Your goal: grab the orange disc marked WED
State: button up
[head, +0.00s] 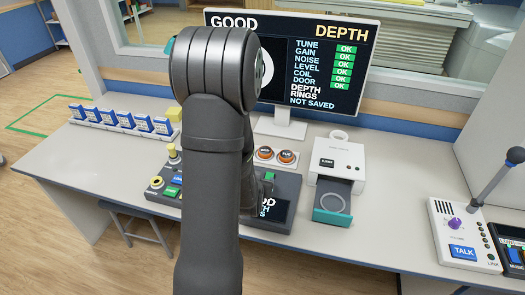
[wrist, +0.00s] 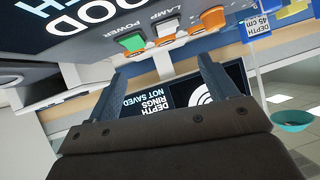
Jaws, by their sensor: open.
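Two orange discs with dark-and-white labels sit side by side on a small white holder (head: 278,166) in the head view, just right of my arm. They are the left disc (head: 265,153) and the right disc (head: 287,155). Their lettering is too small for me to tell surely which is WED. My gripper (wrist: 160,66) is open in the wrist view, with nothing between its two fingers. In the head view my arm hides the gripper. No orange disc can be made out between the fingers in the wrist view.
A dark console (head: 275,205) lies in front of the holder. A white device (head: 340,163) with a teal-edged drawer (head: 333,208) stands to the right. The monitor (head: 312,60) rises behind. Blue day blocks (head: 120,118) line the left. Bare desk (head: 400,215) shows at right.

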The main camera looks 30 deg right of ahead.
jog(key=w+d+g, duration=0.1)
jog(key=w+d, duration=0.1)
jog(key=w, duration=0.1)
jog(key=w+d+f+m+y, duration=0.1)
jog(key=w+d, duration=0.1)
jog(key=w+d+m+g, duration=0.1)
jog(key=w+d, duration=0.1)
jog(key=w, duration=0.1)
jog(key=shift+w+d+f+g+y, duration=0.1)
jog(key=shift+w+f+g+y, duration=0.1)
jog(key=shift+w+g+y, duration=0.15)
jog(key=w+d+r+m+g+y, duration=0.2)
jog(key=w+d+r+m+g, duration=0.1)
jog(key=w+r, duration=0.25)
jog(key=w+d+r+m+g+y, duration=0.1)
jog(key=w+d+r+m+g, duration=0.25)
jog(key=r, duration=0.25)
send_over(265, 150)
jog(key=f, duration=1.1)
jog(key=shift+s+a+f, duration=0.2)
jog(key=shift+a+f, duration=0.1)
jog(key=shift+w+d+f, duration=0.1)
jog(key=shift+d+f, duration=0.05)
jog(key=shift+f, duration=2.55)
jog(key=shift+c, duration=0.5)
jog(key=c, duration=1)
